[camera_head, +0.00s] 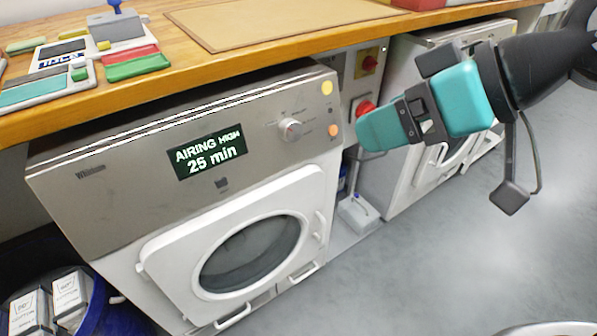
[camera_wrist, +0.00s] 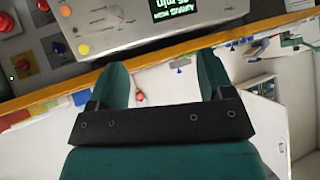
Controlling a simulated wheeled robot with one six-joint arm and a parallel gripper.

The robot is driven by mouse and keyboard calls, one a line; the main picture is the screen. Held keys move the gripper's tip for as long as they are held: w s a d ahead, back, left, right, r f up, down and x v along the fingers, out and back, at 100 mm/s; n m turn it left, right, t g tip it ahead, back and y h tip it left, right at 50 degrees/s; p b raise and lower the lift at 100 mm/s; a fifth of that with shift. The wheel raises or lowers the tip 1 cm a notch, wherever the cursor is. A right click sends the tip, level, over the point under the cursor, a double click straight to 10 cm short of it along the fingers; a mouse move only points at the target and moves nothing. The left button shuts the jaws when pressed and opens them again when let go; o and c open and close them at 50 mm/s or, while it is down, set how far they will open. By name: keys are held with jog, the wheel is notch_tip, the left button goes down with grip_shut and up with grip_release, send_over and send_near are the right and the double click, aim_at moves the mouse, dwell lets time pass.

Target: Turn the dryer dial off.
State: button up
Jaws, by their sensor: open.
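The dryer (camera_head: 110,180) has a grey front panel whose lit display (camera_head: 210,155) reads "AIRING HIGH 25 min". Its dial (camera_head: 291,128) is a small round silver knob with a reddish mark, right of the display. The dial (camera_wrist: 115,12) also shows at the top of the wrist view, beyond the fingertips. My gripper (camera_head: 364,132) has teal fingers and is right of the panel in the head view, apart from the dial. In the wrist view my gripper (camera_wrist: 163,72) is open, with nothing held between its fingers.
Yellow and orange round buttons (camera_head: 327,88) sit right of the dial. Red switches (camera_head: 364,108) are on the panel beside the dryer, near my fingertips. A wooden worktop (camera_head: 285,62) overhangs the machines.

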jog(key=w+f+t+y+b, duration=0.2)
jog(key=w+f+t+b, duration=0.2)
jog(key=f+b, duration=0.9)
jog(key=t+y+b, duration=0.1)
jog(key=t+b, duration=0.4)
jog(key=b, duration=0.6)
send_near(295, 133)
jog(key=shift+n, duration=0.4)
jog(key=p+x, duration=0.8)
jog(key=x, duration=0.1)
jog(key=shift+w, duration=0.2)
jog(key=c, duration=0.9)
